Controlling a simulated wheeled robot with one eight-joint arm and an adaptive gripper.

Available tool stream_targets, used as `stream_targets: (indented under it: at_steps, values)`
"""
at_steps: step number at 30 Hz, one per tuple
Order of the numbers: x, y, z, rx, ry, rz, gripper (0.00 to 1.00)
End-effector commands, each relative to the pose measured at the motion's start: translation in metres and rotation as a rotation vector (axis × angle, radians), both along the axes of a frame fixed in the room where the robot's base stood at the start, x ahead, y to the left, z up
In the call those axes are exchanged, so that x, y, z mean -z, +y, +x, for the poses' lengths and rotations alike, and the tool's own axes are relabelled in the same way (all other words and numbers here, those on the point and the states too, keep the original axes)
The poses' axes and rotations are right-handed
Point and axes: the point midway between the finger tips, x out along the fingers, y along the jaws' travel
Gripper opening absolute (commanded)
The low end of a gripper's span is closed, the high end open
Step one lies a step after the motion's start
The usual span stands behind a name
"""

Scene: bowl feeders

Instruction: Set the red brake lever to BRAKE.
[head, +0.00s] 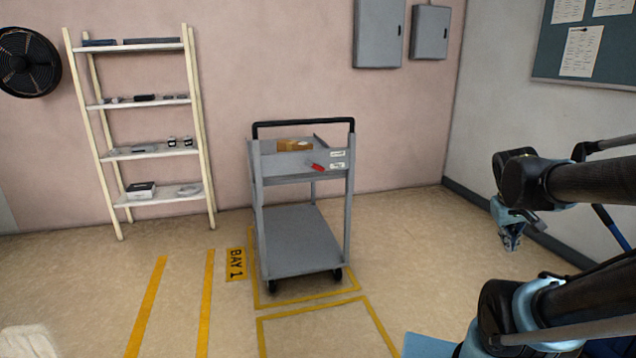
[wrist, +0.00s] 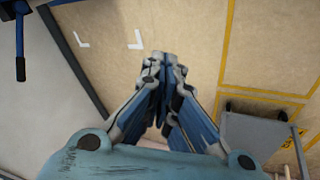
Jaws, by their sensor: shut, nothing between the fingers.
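A grey cart (head: 300,240) with a black push handle stands on the floor inside a yellow outline marked BAY 1. The red brake lever (head: 318,167) is on the front face of its upper tray, beside two small white labels (head: 337,160) too small to read. The lever tilts down to the right. My gripper (head: 511,243) is to the right of the cart, well apart from it. In the wrist view my gripper (wrist: 166,60) is shut and empty, pointing at bare floor. Part of the cart (wrist: 255,140) shows there at lower right; the lever cannot be made out.
A cream shelf rack (head: 150,152) with small items stands at the back left. A brown box (head: 294,145) lies in the cart's upper tray. Grey wall cabinets (head: 379,33) hang behind. The floor between my gripper and the cart is clear.

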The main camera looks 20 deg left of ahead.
Motion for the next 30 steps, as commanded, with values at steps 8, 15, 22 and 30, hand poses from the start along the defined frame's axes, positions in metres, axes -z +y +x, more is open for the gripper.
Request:
stream_targets:
  at_steps: [8, 15, 22, 30]
  values:
    - [-0.031, 0.008, 0.086, -0.167, -0.093, -0.193, 0.00]
    - [-0.052, 0.031, 0.159, -0.314, -0.177, -0.359, 0.00]
    - [-0.068, 0.069, 0.226, -0.458, -0.260, -0.517, 0.00]
    - [-0.077, 0.132, 0.296, -0.629, -0.361, -0.704, 0.00]
